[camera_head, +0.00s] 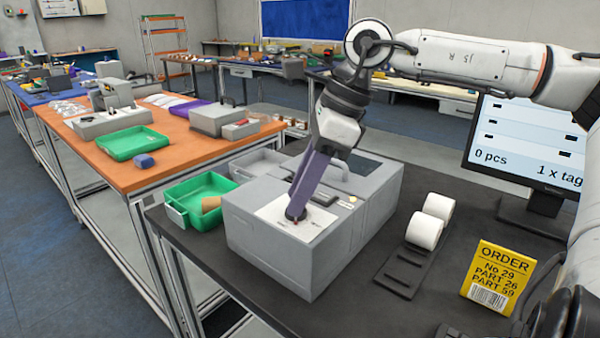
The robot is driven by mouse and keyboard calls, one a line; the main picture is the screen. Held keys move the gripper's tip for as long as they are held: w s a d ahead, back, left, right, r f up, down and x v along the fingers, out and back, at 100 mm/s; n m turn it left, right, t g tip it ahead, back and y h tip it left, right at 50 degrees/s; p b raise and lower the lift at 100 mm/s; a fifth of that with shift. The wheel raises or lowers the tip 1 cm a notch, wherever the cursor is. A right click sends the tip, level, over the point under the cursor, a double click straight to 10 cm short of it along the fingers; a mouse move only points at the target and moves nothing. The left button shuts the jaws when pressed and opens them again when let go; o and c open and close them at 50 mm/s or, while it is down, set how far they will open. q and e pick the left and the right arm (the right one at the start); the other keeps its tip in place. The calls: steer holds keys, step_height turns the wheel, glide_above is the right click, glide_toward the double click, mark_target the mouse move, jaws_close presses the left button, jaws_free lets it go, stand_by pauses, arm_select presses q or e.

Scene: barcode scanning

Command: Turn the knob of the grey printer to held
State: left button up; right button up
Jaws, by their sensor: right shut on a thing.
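The grey printer (265,245) stands on the dark table in the middle of the view. Its sloped front has a white panel (272,216) with small print at both sides. My right gripper (296,216) reaches down from above and its fingertips are at this panel. It is shut on the knob, which is mostly hidden by the fingers; a small reddish mark shows just below the tips. I cannot read where the knob points. My left gripper is not in view.
A green tray (178,212) with a brown item is left of the printer. Label rolls (425,230), a yellow order card (497,272) and a monitor (530,150) stand to the right. An orange table (190,148) is behind left.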

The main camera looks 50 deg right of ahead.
steer(key=n+p, duration=0.1)
steer(key=n+g+p, duration=0.1)
steer(key=n, duration=0.1)
steer(key=shift+w+d+r+y, duration=0.1)
steer(key=shift+r+y, duration=0.1)
steer(key=shift+y, duration=0.1)
steer(key=n+g+p, duration=0.1)
steer(key=n, duration=0.1)
steer(key=shift+w+f+n, duration=0.1)
steer(key=shift+f+n, duration=0.05)
steer(key=shift+n, duration=0.15)
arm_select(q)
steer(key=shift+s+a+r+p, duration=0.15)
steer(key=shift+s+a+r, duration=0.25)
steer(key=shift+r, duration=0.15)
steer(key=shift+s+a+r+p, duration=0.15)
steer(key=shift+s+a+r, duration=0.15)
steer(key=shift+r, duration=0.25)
arm_select(e)
steer(key=shift+w+n+g+y, duration=0.15)
steer(key=shift+n+g, duration=0.3)
steer(key=shift+n, duration=0.65)
steer(key=shift+s+n+g+y, duration=0.15)
steer(key=shift+n+g, duration=0.3)
steer(key=shift+n, duration=0.65)
steer(key=shift+w, duration=0.1)
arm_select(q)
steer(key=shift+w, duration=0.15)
